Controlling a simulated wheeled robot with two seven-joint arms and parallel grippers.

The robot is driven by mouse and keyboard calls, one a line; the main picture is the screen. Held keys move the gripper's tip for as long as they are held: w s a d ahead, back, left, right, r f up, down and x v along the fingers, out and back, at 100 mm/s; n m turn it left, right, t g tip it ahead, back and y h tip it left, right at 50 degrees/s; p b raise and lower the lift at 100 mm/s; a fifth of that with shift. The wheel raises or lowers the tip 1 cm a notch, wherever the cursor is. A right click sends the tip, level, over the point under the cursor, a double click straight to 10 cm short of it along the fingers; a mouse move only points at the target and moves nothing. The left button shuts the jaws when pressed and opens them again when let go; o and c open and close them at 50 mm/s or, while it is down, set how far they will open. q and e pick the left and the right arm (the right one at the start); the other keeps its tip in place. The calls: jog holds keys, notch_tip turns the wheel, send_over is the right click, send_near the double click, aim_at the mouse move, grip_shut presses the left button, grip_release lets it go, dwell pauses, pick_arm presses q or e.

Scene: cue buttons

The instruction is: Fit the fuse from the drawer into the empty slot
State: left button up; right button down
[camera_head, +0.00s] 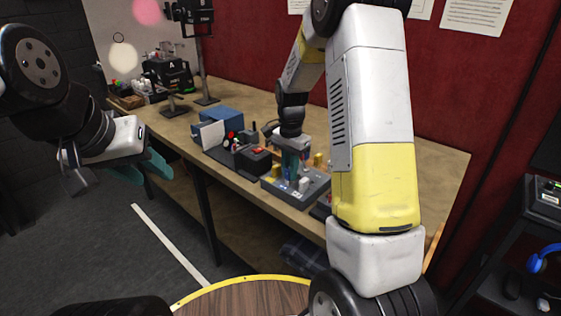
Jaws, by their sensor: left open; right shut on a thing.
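My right gripper (291,176), with teal fingers, points down over a grey panel (312,192) on the workbench. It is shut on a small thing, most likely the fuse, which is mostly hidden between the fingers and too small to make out. Small blue, white and yellow parts stand on the panel around the fingertips. I cannot tell which slot is empty or whether the held thing touches it. My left gripper (135,170) is open and empty, off the bench's front edge at the left. I cannot make out the drawer.
My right arm hides the bench's right part. A dark shelf (541,215) stands at far right.

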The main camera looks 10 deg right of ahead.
jog(key=shift+f, duration=0.55)
jog(key=c, duration=1.1)
grip_release()
jog(key=shift+c, duration=0.2)
jog(key=shift+r, duration=0.1)
jog(key=shift+r, duration=3.45)
